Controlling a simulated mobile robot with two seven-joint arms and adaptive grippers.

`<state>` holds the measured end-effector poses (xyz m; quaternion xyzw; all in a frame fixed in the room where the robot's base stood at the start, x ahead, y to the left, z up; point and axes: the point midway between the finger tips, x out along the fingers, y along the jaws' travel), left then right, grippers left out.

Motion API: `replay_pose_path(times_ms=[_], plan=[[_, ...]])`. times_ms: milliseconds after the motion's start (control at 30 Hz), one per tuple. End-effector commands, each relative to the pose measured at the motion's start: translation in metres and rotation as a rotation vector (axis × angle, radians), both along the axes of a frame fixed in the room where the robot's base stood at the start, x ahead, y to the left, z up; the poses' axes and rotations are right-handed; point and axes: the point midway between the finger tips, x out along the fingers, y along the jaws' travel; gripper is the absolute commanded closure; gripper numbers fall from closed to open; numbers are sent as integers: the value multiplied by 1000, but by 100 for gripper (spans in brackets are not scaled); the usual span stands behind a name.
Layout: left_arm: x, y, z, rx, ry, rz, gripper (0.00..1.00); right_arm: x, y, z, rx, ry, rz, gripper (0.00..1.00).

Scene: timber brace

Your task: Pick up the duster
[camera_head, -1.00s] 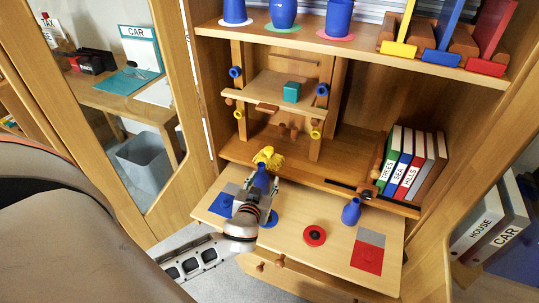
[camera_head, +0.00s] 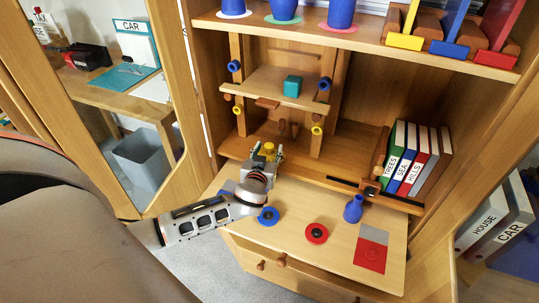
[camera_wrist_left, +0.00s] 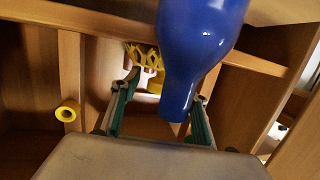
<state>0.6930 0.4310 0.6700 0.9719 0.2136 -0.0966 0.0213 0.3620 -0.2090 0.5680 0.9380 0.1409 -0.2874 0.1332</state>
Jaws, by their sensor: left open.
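The yellow duster (camera_head: 269,149) shows in the head view only as a small patch behind my left gripper (camera_head: 266,156), at the back left of the pull-out board. In the left wrist view a yellow open-work piece (camera_wrist_left: 143,56), likely the duster's head, shows beyond the fingers. A blue vase (camera_wrist_left: 198,40) hangs large in that view, its narrow neck pointing down between the two fingers. My left gripper (camera_wrist_left: 160,105) is open there. I cannot tell whether a finger touches the vase or duster. The gripper hides this vase in the head view. My right gripper is not in view.
A small shelf with a teal cube (camera_head: 292,86) stands behind. Books (camera_head: 414,160) stand at right. The board's middle is fairly clear.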

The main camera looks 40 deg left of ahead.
Motion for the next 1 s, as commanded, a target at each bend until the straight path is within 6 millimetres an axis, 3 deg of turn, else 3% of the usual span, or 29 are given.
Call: replay_pose_path(times_ms=[367,400,567,867,1000], plan=[[11,5,-4,-1,2,0,56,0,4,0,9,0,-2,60],[11,5,-4,-1,2,0,59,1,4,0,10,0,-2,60],[11,5,-4,-1,2,0,99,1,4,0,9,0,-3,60],[10,5,-3,-1,2,0,99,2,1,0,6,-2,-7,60],[11,4,11,-3,-3,1,99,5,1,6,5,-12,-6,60]])
